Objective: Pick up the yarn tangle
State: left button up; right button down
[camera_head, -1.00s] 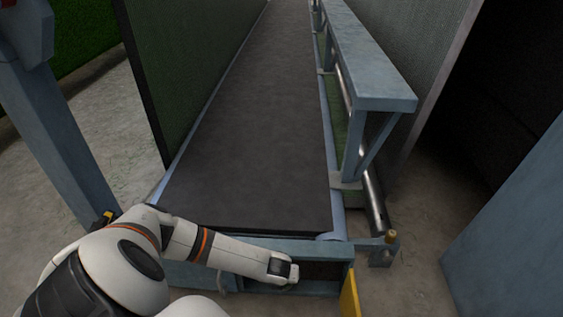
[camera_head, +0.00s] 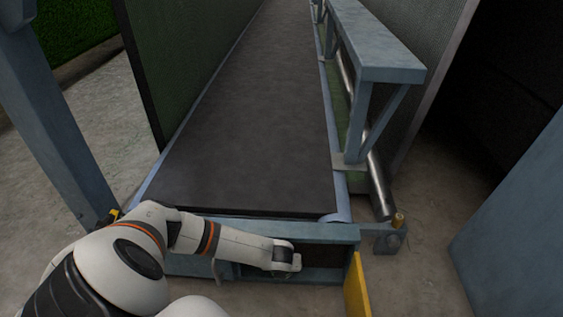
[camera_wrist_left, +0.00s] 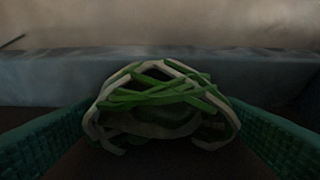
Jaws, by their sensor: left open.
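The yarn tangle (camera_wrist_left: 160,108) is a loose bundle of green and off-white strands, in the middle of the left wrist view. It rests on a dark surface in front of a grey-blue wall. My left gripper (camera_wrist_left: 163,100) is open, with its green textured fingers at the left and right of the tangle. I cannot tell whether they touch it. In the head view my left arm reaches into a dark opening below the near end of the belt, and its fingers and the tangle are hidden there. My right gripper is in neither view.
The dark belt (camera_head: 245,110) runs away from me above the opening's blue-grey frame (camera_head: 352,235). A yellow panel (camera_head: 357,285) stands at the opening's right side. A blue-grey rail (camera_head: 375,45) and a roller (camera_head: 377,185) lie right of the belt. Concrete floor shows on both sides.

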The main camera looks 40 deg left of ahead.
pick_arm(q)
jog(key=shift+f, duration=0.1)
jog(key=c, duration=1.1)
jog(key=shift+o, duration=0.2)
